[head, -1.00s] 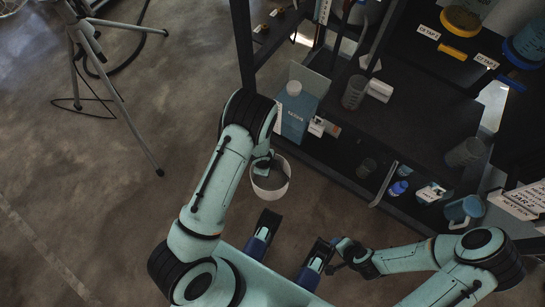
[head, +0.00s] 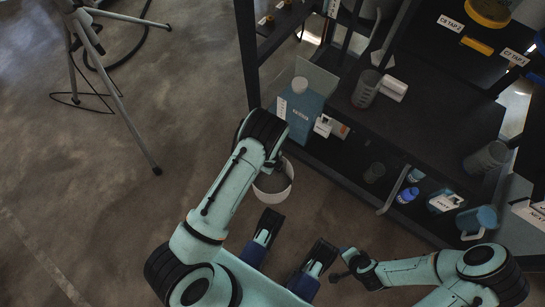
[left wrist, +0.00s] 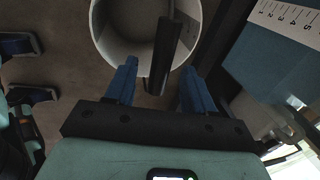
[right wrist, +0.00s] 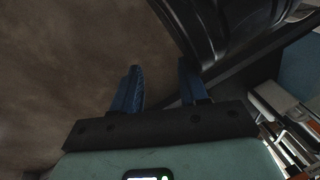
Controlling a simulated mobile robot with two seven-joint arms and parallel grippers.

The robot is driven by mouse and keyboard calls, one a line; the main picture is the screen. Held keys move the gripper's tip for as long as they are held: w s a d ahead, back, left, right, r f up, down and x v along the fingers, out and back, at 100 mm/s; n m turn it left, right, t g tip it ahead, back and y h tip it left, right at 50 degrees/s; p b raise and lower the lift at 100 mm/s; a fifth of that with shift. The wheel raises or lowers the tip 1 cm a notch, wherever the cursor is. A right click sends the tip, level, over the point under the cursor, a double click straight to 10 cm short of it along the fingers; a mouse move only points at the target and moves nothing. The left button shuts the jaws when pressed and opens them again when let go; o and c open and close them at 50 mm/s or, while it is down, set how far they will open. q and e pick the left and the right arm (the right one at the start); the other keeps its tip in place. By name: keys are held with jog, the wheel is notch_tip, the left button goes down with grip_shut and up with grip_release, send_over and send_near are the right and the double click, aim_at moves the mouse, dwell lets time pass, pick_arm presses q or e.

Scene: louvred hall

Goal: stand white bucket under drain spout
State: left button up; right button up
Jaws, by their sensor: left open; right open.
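The white bucket (head: 286,192) hangs or stands just below my left wrist in the head view; its base is hidden. The left wrist view shows its pale rim (left wrist: 103,38) and grey inside. My left gripper (left wrist: 158,67) is open over the rim, with a dark bar (left wrist: 162,52), apparently the bucket's handle, between its fingers. My right gripper (right wrist: 160,66) is open and empty; in the head view it is low, right of centre. I cannot make out a drain spout for certain; a pale curved bar (head: 394,190) sticks out from the shelf's front.
Tap labels (head: 450,22) show at upper right. A tripod (head: 115,95) stands at left. Floor between is clear.

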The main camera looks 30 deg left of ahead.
pick_arm(q)
jog(key=f, duration=0.1)
jog(key=f+b, duration=0.1)
jog(key=f, duration=0.1)
jog(key=shift+w+a+f, duration=0.1)
jog(key=shift+w+f, duration=0.05)
jog(key=shift+w, duration=0.25)
pick_arm(e)
jog(key=s+f, duration=0.1)
jog(key=s+f+g, duration=0.1)
jog(key=s, duration=0.1)
jog(key=shift+d+f, duration=0.2)
jog(key=shift+f, duration=0.1)
pick_arm(q)
grip_shut()
